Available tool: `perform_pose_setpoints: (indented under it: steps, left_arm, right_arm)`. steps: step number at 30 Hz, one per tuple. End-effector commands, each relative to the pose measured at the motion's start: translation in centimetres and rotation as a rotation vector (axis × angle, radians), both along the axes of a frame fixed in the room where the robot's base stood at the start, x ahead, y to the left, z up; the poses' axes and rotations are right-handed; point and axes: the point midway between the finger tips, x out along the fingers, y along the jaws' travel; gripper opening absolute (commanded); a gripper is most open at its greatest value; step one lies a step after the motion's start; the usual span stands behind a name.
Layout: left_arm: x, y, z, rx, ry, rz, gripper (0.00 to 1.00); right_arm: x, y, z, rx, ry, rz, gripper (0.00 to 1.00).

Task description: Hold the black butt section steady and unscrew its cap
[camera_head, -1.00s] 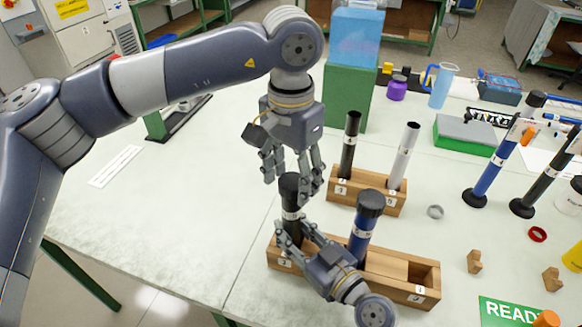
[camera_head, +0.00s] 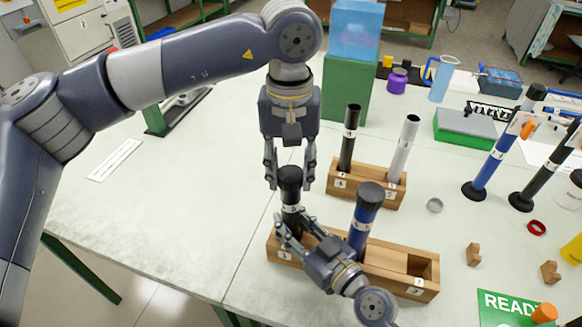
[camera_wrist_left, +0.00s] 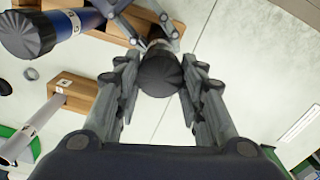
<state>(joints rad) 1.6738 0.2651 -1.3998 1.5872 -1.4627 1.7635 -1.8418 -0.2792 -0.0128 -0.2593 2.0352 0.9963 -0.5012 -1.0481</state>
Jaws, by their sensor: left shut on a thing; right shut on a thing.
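The black butt section (camera_head: 291,215) stands upright in the left hole of the front wooden rack (camera_head: 385,285). Its dark ribbed cap (camera_head: 289,178) is on its top end. My left gripper (camera_head: 290,186) points down from above, shut on the cap with fingers on both sides. The left wrist view shows the cap (camera_wrist_left: 160,74) between the left fingers (camera_wrist_left: 160,88). My right gripper (camera_head: 294,232) comes from the front right and is shut on the black section's body below the cap. The fingers hide part of the body, and I cannot see any thread gap.
A blue section with a dark cap (camera_head: 362,215) stands close right in the same rack. A rear rack (camera_head: 365,190) holds a black tube (camera_head: 349,140) and a silver tube (camera_head: 404,150). A grey ring (camera_head: 434,205) lies to the right. The table's left side is mostly clear.

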Motion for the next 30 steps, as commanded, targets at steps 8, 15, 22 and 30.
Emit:
perform_pose_setpoints:
  steps: [8,15,22,30]
  left_arm:
    - [0.09,0.39,-0.03,0.007,-0.002,0.460,0.08]
    - [-0.05,0.39,-0.01,0.006,0.000,0.855,0.08]
    - [-0.20,0.33,0.01,0.005,0.002,1.233,0.08]
    - [-0.35,0.18,0.02,0.005,0.005,1.676,0.08]
  right_arm:
    - [0.03,-0.17,-0.05,0.001,0.001,-0.004,0.00]
    - [0.05,-0.21,-0.06,0.001,0.001,-0.005,0.00]
    - [0.08,-0.25,-0.06,0.001,0.001,-0.006,0.00]
    - [0.10,-0.26,-0.07,0.001,0.002,-0.007,0.00]
